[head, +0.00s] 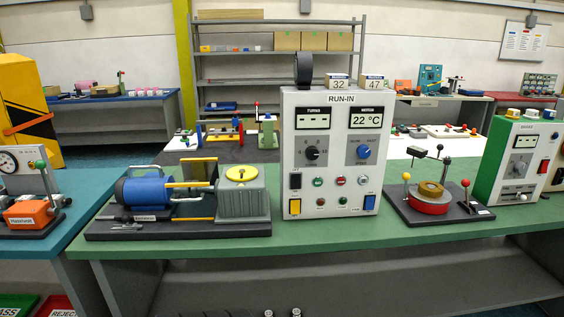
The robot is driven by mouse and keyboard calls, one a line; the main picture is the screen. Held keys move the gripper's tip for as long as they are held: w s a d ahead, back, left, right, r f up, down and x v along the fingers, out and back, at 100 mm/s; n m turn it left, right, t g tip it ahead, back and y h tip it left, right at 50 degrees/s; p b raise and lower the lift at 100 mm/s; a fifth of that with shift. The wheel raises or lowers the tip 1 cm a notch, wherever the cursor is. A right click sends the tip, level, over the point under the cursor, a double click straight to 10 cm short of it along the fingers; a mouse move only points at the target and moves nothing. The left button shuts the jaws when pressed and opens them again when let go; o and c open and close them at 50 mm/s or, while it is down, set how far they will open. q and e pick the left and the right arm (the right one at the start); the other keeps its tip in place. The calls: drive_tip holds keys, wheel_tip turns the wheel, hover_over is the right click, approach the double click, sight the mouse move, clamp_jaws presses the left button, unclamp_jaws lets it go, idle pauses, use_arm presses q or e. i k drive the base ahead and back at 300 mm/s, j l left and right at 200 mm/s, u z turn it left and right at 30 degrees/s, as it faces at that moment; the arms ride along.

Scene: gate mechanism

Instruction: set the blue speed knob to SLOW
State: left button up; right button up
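The blue speed knob (363,152) is on the right half of the front of a light grey RUN-IN control box (331,181), under the display that reads 22 °C. Small lettering sits above the knob, too small to read surely. A light mark shows on the knob, but I cannot tell exactly which way it points. Neither of my grippers shows in the head view, and nothing touches the knob.
The box stands on a green bench (250,246). A blue motor with a grey gearbox (242,196) is left of it, and a fixture with a red ring (430,203) is right. A black knob (312,153) is beside the blue one. The front bench strip is clear.

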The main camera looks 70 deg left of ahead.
sight(363, 150)
drive_tip(key=u, duration=1.8)
